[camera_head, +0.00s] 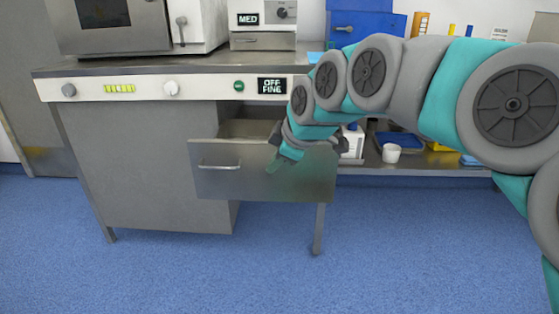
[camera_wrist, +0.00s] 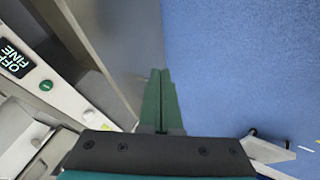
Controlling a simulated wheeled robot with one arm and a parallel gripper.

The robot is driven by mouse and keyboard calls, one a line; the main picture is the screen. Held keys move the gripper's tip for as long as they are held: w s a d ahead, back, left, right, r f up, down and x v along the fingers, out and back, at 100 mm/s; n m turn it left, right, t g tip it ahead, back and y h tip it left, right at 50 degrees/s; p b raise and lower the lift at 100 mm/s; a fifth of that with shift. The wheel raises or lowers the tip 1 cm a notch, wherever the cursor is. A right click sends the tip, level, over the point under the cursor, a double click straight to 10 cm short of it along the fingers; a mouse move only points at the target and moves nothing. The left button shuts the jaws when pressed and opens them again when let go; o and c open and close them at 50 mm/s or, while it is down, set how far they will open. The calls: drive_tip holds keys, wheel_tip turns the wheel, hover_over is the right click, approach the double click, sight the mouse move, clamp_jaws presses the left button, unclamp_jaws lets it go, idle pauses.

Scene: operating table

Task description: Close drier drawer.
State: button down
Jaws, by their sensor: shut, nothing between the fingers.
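The drier drawer (camera_head: 225,187) is a grey metal drawer with a bar handle (camera_head: 219,167) on the left of its front. It stands pulled out from under the table, and its open top shows behind the front. My gripper (camera_head: 284,162) is at the right part of the drawer front, pointing down, with its fingers together. I cannot tell whether the fingertips touch the front. In the wrist view, my gripper's green fingers (camera_wrist: 160,95) are shut with nothing between them, and the grey drawer front (camera_wrist: 135,50) lies beside them on the left.
The drier table carries a control panel (camera_head: 140,87) with knobs and an "OFF FINE" display (camera_head: 272,86). A grey cabinet (camera_head: 150,165) stands left of the drawer. A low shelf at right holds a white cup (camera_head: 391,153) and a bottle (camera_head: 352,143). The blue floor (camera_head: 200,275) in front is clear.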

sight(260, 174)
drive_tip(key=shift+w+a+f+p, duration=0.2)
drive_tip(key=shift+w+a+f, duration=0.2)
drive_tip(key=shift+w+f, duration=0.7)
drive_tip(key=shift+w+a+f+p, duration=0.15)
drive_tip(key=shift+w+a+f, duration=0.25)
drive_tip(key=shift+w+f, duration=0.65)
drive_tip(key=shift+w+a+f+p, duration=0.2)
drive_tip(key=shift+w+a+f, duration=0.35)
drive_tip(key=shift+w, duration=1)
drive_tip(key=shift+d+f, duration=0.1)
drive_tip(key=shift+d, duration=0.05)
drive_tip(key=shift+w, duration=0.1)
